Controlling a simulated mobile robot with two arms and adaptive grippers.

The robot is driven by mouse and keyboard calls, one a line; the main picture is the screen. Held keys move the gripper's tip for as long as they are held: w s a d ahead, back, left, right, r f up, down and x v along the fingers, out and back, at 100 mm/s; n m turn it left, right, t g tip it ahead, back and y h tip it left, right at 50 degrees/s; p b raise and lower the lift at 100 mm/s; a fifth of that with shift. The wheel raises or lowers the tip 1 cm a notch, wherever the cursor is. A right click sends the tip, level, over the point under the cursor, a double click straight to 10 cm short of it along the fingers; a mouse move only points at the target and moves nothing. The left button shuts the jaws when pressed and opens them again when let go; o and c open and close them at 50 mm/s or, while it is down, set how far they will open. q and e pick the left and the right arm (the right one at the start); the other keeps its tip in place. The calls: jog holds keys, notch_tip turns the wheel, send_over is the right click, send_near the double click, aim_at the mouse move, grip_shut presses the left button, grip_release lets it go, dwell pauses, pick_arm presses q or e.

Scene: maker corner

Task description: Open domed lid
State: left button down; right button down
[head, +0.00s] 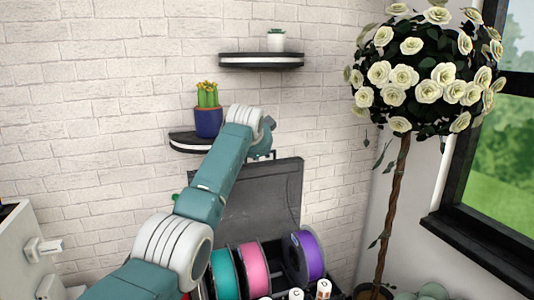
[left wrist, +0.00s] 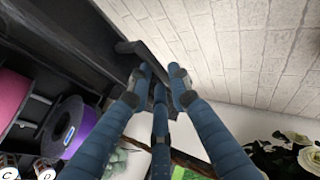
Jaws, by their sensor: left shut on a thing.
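The domed lid (head: 284,190) is dark grey and stands raised against the brick wall, at the back of a dark chest. Its dark inner side also shows in the left wrist view (left wrist: 62,45). My left arm crosses the head view and hides the lid's left part. My left gripper (head: 264,150) is at the lid's top edge, largely hidden by its own wrist. In the left wrist view its blue fingers (left wrist: 160,82) are shut on the dark lid handle (left wrist: 130,47) at the lid's edge. My right gripper is not in view.
A potted cactus (head: 208,110) sits on a low shelf close to my arm. A white rose tree (head: 402,160) stands right.

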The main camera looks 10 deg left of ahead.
pick_arm(q)
jog(key=shift+w+r, duration=0.3)
jog(key=shift+r, duration=0.35)
jog(key=c, duration=1.7)
grip_release()
jog(key=shift+o, duration=0.2)
jog(key=shift+s+d, duration=0.1)
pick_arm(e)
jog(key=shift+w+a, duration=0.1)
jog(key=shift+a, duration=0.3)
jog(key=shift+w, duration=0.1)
